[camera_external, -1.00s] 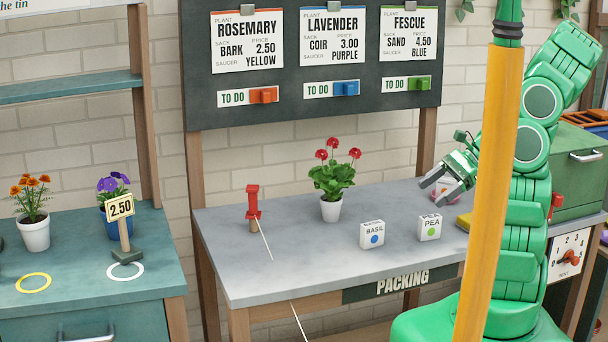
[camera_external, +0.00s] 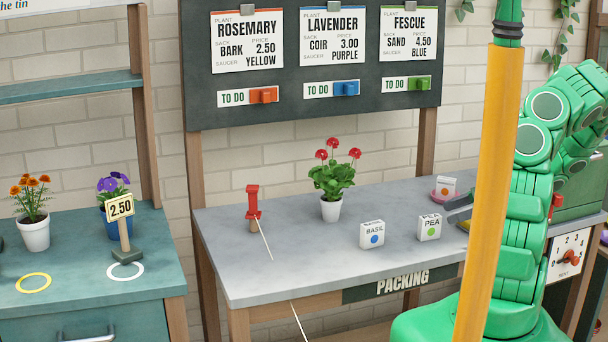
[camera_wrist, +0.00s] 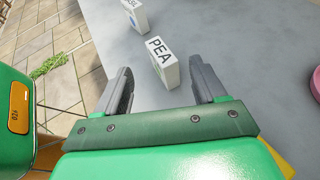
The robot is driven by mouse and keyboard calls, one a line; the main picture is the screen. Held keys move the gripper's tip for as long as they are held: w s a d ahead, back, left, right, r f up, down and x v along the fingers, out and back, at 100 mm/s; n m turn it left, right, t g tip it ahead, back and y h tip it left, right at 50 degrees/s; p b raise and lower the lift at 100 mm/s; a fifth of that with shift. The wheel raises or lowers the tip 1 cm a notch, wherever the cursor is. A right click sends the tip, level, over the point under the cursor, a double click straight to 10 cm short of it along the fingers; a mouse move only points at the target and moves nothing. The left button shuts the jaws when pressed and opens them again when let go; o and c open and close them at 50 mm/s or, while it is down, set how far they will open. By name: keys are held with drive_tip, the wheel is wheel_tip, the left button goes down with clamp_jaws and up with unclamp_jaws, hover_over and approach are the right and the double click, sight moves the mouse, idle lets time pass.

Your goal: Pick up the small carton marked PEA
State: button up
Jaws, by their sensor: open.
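The small white carton marked PEA (camera_external: 429,227), with a green dot, stands upright on the grey packing table. In the wrist view the PEA carton (camera_wrist: 163,62) lies just ahead, between the lines of my two fingers. My gripper (camera_wrist: 163,90) is open and empty, with the carton beyond or at its fingertips; I cannot tell how deep it sits between them. In the external view my gripper (camera_external: 458,207) is mostly hidden behind the yellow post, with a fingertip showing just right of the carton.
The BASIL carton (camera_external: 372,235) stands to the left of the PEA carton. A pink saucer (camera_external: 440,197) with another small carton (camera_external: 446,186) is behind. A potted red geranium (camera_external: 331,208) and a red tool (camera_external: 253,203) stand further left. The table's front edge is close.

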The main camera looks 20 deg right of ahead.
sight(432, 215)
drive_tip(key=shift+x, duration=2.75)
drive_tip(key=shift+w, duration=0.1)
drive_tip(key=shift+c, duration=0.4)
drive_tip(key=shift+r, duration=0.1)
clamp_jaws()
